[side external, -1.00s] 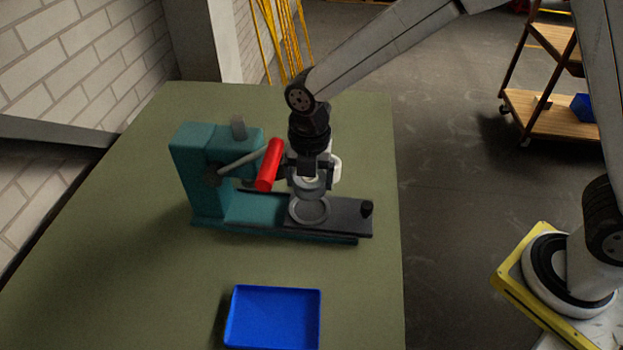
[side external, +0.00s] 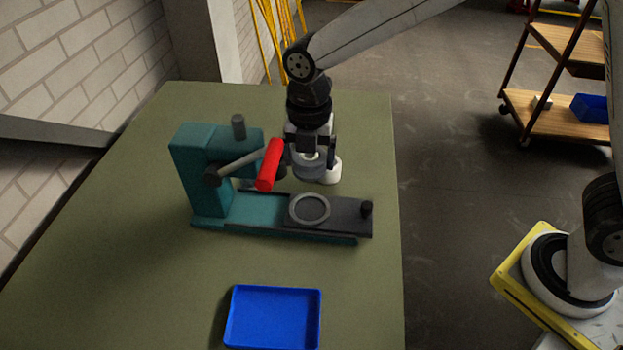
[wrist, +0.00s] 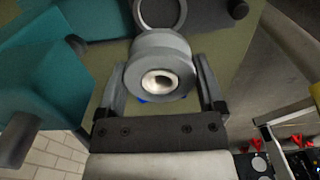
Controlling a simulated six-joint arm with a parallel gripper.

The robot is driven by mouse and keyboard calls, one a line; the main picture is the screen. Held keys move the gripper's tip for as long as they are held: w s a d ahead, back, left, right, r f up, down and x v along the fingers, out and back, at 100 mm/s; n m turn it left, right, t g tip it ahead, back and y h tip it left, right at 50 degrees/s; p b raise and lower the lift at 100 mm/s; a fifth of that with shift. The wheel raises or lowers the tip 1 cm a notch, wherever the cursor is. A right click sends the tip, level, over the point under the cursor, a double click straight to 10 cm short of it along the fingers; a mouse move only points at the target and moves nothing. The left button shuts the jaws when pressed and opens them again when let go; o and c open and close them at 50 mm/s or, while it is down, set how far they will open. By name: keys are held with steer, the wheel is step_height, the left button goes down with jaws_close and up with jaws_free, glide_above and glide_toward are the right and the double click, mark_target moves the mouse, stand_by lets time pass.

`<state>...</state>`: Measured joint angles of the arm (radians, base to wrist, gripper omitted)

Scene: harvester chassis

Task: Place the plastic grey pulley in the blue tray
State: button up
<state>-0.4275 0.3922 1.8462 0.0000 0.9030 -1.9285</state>
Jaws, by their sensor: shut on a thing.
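The grey pulley (wrist: 158,62) is held between the two fingers of my gripper (wrist: 160,95) in the wrist view, with its pale centre hole facing the camera. In the side view my gripper (side external: 310,160) holds the pulley (side external: 306,167) in the air, above and behind the ring-shaped seat of the teal press. The blue tray (side external: 231,318) lies empty on the table, in front of the press. A small bit of blue shows below the pulley in the wrist view.
The teal press (side external: 196,165) with its red lever handle (side external: 269,165) stands close to the left of my gripper. Its dark slide plate with the ring (side external: 309,208) is empty. The green table (side external: 130,270) is clear around the tray.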

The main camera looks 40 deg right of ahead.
step_height(320, 180, up, 17)
steer(key=s+a+r+n, duration=0.1)
steer(key=s+a+n, duration=0.15)
steer(key=s, duration=0.35)
steer(key=s+a+n, duration=0.1)
steer(key=s+a, duration=0.3)
steer(key=s, duration=0.1)
steer(key=s+a+n, duration=0.1)
steer(key=s+n, duration=0.3)
steer(key=s, duration=0.9)
step_height(320, 180, down, 19)
steer(key=shift+w+a+r, duration=0.15)
steer(key=shift+w+r, duration=0.05)
steer(key=shift+w, duration=0.1)
steer(key=shift+w, duration=0.1)
glide_above(277, 320)
steer(key=f, duration=0.8)
steer(key=shift+s+d+f, duration=0.1)
steer(key=shift+s+d, duration=0.25)
steer(key=shift+s, duration=0.05)
steer(key=shift+w+a+f, duration=0.3)
steer(key=shift+w+f, duration=0.05)
steer(key=shift+f, duration=0.2)
steer(key=shift+f, duration=0.1)
